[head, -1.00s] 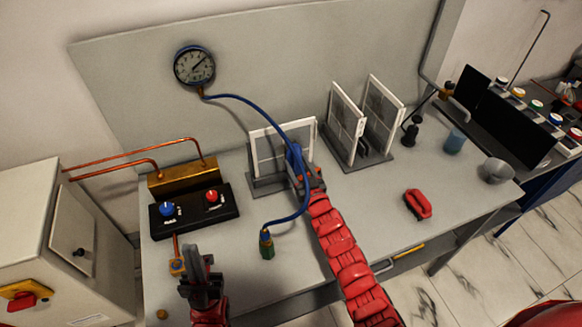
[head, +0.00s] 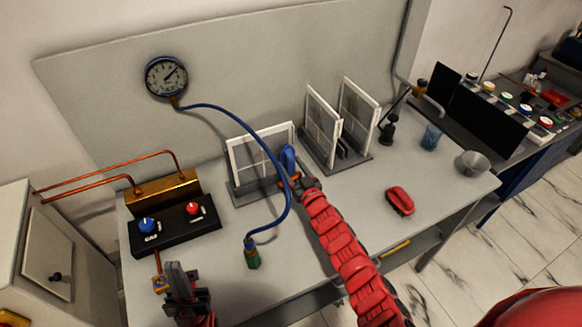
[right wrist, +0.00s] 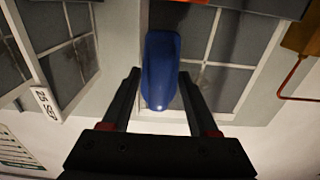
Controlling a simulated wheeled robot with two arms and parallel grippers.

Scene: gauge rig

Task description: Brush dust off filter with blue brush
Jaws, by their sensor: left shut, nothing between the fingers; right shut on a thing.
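The blue brush (head: 288,158) is gripped in my right gripper (head: 298,184), in front of the right side of a white-framed filter (head: 246,152). The filter stands upright in a grey holder at the back of the bench. In the right wrist view the brush (right wrist: 161,70) points away between the fingers of my right gripper (right wrist: 156,100) and overlaps the left frame edge of the filter (right wrist: 234,36). I cannot tell whether it touches, and no dust can be made out clearly. My left gripper (head: 180,282) is shut and empty above the front left of the bench.
A blue hose (head: 286,190) loops from the gauge (head: 166,77) past my right gripper to a green-brass fitting (head: 252,258). Two more framed panels (head: 338,132) stand to the right. A red object (head: 400,200) lies on the bench, with clear surface around it.

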